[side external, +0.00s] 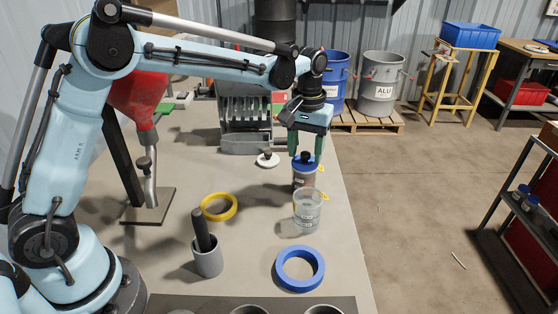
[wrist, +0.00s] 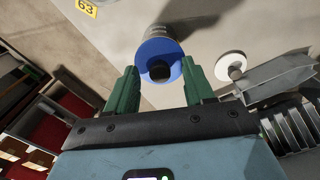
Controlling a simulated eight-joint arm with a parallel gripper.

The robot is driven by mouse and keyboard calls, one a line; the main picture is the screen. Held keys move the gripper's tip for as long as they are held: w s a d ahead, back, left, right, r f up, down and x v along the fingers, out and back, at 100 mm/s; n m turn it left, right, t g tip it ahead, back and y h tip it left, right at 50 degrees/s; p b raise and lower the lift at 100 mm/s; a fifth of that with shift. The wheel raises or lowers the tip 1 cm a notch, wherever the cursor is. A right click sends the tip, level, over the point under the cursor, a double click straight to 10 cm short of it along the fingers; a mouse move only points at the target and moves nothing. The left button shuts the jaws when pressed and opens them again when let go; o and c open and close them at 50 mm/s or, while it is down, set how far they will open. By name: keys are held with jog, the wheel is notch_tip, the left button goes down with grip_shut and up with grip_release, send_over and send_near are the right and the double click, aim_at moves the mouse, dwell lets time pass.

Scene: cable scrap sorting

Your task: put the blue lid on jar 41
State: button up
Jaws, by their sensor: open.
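The blue lid (side external: 305,160) has a black knob and sits on top of a jar (side external: 304,179) with brownish contents. In the wrist view the lid (wrist: 147,52) also covers that jar (wrist: 157,31). My gripper (side external: 305,156) points down over the lid with its green fingers open, one on each side of the knob. In the wrist view my gripper (wrist: 159,72) shows the same, with a gap to the knob on both sides. A clear jar (side external: 307,213) without a lid stands nearer the camera. I cannot read a 41 on either jar.
A yellow tag reading 63 (wrist: 87,7) lies near the jar. A white knobbed lid (side external: 268,160) is left of my gripper, by a grey machine (side external: 245,125). A yellow ring (side external: 220,207), blue ring (side external: 299,269) and grey cup (side external: 207,260) stand nearer. The table edge is close on the right.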

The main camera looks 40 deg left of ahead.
aim_at(306, 153)
jog(key=shift+r, duration=0.1)
notch_tip(306, 153, up, 11)
jog(key=s+a+f+m+t, duration=0.2)
jog(key=s+f+t, duration=0.1)
jog(key=s, duration=0.6)
jog(key=s+a+f+m+t, duration=0.2)
jog(key=s+f+t, duration=0.2)
jog(key=s, duration=0.6)
jog(key=shift+a+m, duration=0.15)
jog(key=shift+m, duration=0.15)
